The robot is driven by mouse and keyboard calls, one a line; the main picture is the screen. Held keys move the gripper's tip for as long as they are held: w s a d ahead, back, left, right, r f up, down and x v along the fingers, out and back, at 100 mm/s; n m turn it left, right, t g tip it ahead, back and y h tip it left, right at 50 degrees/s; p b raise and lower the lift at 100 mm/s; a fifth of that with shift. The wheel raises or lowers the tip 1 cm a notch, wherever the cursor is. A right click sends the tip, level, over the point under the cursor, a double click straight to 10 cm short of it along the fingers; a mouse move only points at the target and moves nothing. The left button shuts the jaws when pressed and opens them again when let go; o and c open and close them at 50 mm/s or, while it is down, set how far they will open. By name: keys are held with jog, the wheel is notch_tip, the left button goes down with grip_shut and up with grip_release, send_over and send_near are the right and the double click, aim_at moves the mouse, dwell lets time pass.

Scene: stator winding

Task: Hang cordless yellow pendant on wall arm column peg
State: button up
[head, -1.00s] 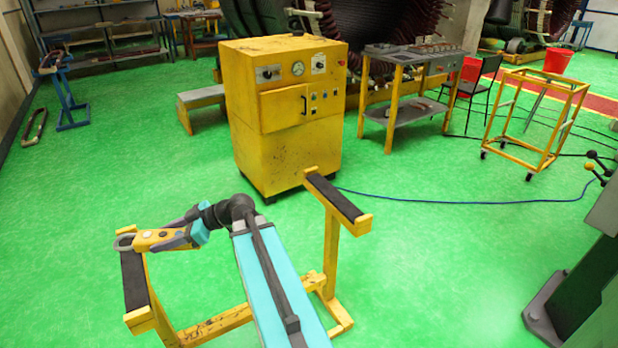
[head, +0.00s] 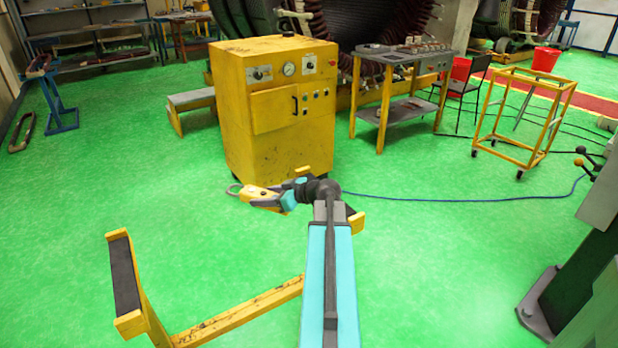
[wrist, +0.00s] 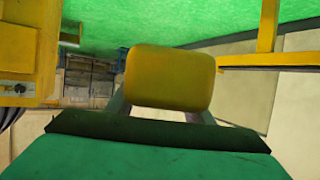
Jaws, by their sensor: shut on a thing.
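The yellow pendant (head: 260,197) has a grey ring at its left end. It lies roughly level in the air in front of the lower part of the yellow cabinet. My gripper (head: 272,203) is shut on the pendant, with the ring end sticking out to the left. In the wrist view the pendant (wrist: 168,78) shows as a rounded yellow block between the fingers of my gripper (wrist: 160,112). I cannot pick out a wall arm column or its peg in either view.
A yellow stand with a black-padded post (head: 124,275) is at front left; my arm covers part of it. The yellow control cabinet (head: 277,150) stands behind the gripper. A workbench (head: 390,110), a yellow wheeled frame (head: 520,120) and a dark machine column (head: 585,240) are to the right. Green floor lies open at left.

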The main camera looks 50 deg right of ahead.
jog(key=s+d+f+m+h+b, duration=0.1)
jog(key=s+d+m+h, duration=0.5)
jog(key=s+d, duration=2)
jog(key=shift+d+f+g+h, duration=0.3)
jog(key=shift+d+f+h, duration=0.1)
jog(key=shift+f+h, duration=0.25)
jog(key=shift+r, duration=0.1)
jog(key=w, duration=0.4)
jog(key=w+a+f+p, duration=0.1)
jog(key=w, duration=0.4)
jog(key=w+a+p, duration=0.1)
jog(key=w, duration=0.3)
jog(key=shift+w+f, duration=0.15)
jog(key=shift+a, duration=0.1)
